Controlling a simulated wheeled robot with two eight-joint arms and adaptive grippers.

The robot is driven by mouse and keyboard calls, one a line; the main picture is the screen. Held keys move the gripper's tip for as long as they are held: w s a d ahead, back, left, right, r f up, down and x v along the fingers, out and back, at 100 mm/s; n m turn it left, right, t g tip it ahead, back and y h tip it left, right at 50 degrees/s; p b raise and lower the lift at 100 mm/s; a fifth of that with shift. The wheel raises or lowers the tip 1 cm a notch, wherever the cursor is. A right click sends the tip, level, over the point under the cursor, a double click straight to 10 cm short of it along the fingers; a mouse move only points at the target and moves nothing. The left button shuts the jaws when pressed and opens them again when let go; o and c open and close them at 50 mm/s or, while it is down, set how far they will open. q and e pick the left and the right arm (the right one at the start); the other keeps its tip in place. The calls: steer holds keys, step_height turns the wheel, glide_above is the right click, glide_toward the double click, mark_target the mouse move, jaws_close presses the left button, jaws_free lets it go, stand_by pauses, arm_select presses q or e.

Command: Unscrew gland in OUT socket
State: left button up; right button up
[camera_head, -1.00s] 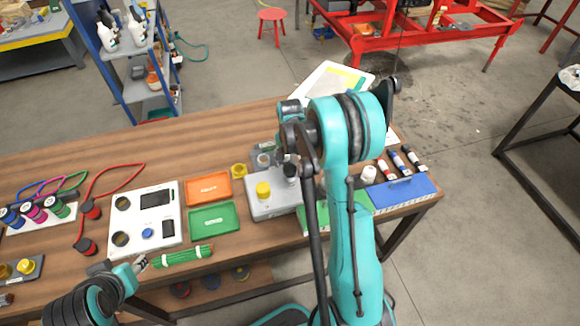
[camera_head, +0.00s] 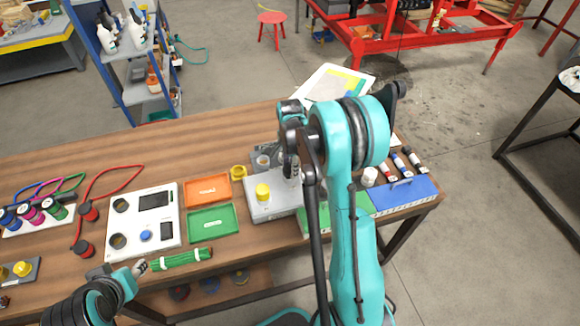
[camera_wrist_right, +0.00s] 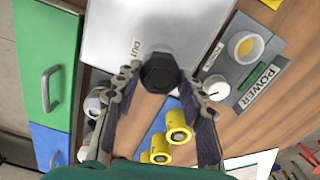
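The black gland (camera_wrist_right: 160,72) stands on the light grey box by the OUT label (camera_wrist_right: 137,48) in the right wrist view. My right gripper (camera_wrist_right: 160,82) is open, with one fingertip on each side of the gland; narrow gaps seem to show. In the head view, my right gripper (camera_head: 293,172) reaches down to the light grey box (camera_head: 272,209) and hides the gland. My left gripper (camera_head: 143,266) is low at the left, close to a green bundle (camera_head: 181,259); its finger gap is too small to judge.
A yellow cap (camera_head: 263,192) sits on the box left of my right gripper. Orange (camera_head: 208,189) and green (camera_head: 212,223) trays lie further left. The POWER module (camera_wrist_right: 262,85) is beside the box in the wrist view.

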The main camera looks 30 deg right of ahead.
steer(key=n, duration=0.2)
steer(key=shift+f+n+b, duration=0.1)
steer(key=shift+n+b, duration=0.3)
steer(key=n+b, duration=0.1)
steer(key=n, duration=0.3)
steer(key=shift+n, duration=1.2)
steer(key=o, duration=1.2)
steer(key=m, duration=0.4)
steer(key=shift+b, duration=0.4)
steer(key=m, duration=0.5)
steer(key=shift+b, duration=0.3)
